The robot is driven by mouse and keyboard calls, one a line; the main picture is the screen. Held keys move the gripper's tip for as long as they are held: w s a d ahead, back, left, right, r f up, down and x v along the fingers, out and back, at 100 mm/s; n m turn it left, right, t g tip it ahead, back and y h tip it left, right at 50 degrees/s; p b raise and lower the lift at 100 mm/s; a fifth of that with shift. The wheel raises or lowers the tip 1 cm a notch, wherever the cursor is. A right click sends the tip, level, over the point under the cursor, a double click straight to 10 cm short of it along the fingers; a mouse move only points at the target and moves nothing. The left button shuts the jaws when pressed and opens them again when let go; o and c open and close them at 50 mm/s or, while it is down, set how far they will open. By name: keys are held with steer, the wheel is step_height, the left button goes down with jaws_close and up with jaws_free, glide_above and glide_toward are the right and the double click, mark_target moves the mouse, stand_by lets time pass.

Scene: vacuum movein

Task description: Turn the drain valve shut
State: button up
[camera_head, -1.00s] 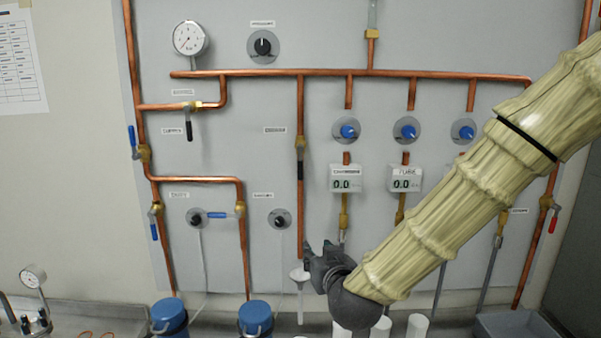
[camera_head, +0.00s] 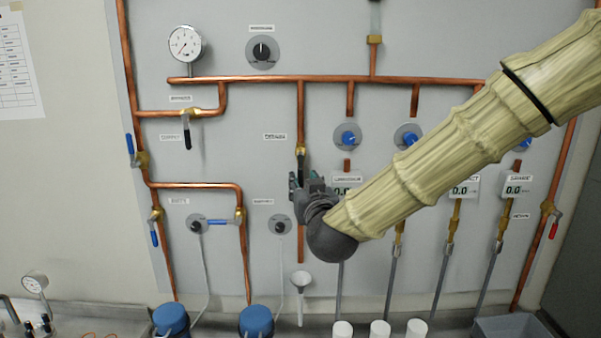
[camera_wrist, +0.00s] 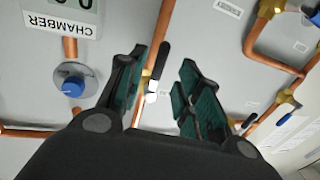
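The drain valve (camera_head: 300,151) is a brass body on the vertical copper pipe that ends above a white funnel (camera_head: 301,282). Its small label is hard to read. Its dark lever hangs down along the pipe, partly hidden by my gripper (camera_head: 303,178) in the head view. In the wrist view, the black lever (camera_wrist: 162,58) shows between the two spread fingers of my gripper (camera_wrist: 163,62), nearer the left finger. The fingers are open and hold nothing. I cannot tell how far their tips are from the lever.
Blue knobs, such as one knob (camera_head: 347,137), and a display reading 0.0 (camera_head: 516,189) are on the panel to the right. A small black knob (camera_head: 280,225) sits below left of my gripper. Blue canisters (camera_head: 256,320) and white cylinders (camera_head: 380,329) stand below.

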mark_target(301, 178)
steer(key=shift+w+a+p, duration=0.25)
steer(key=shift+w+p, duration=0.25)
steer(key=shift+w, duration=0.7)
steer(key=shift+w+a+p, duration=0.2)
steer(key=shift+w+p, duration=0.25)
steer(key=shift+w, duration=0.75)
jaws_close()
